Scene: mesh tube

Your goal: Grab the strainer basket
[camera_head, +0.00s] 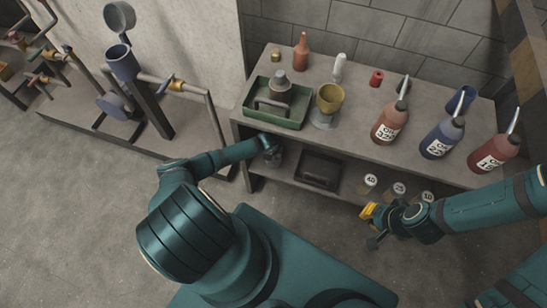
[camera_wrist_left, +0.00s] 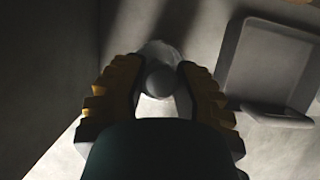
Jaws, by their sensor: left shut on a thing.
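The strainer basket (camera_wrist_left: 158,82) shows in the left wrist view as a pale grey thing with a rounded knob on top, between the yellow-padded fingers. My left gripper (camera_wrist_left: 157,92) is shut on it. In the head view my left arm reaches under the bench top, and the left gripper (camera_head: 272,150) is at the lower shelf's left end, mostly in shadow. The grey basket (camera_head: 274,158) shows only in small part there. My right gripper (camera_head: 372,226) is open and empty, in front of the lower shelf at the right.
A dark tray (camera_head: 318,169) lies on the lower shelf, right of the basket. Several numbered jars (camera_head: 398,190) stand further right. The bench top (camera_head: 345,125) above carries a green tray (camera_head: 262,119), a yellow cup (camera_head: 329,98) and large bottles (camera_head: 391,122).

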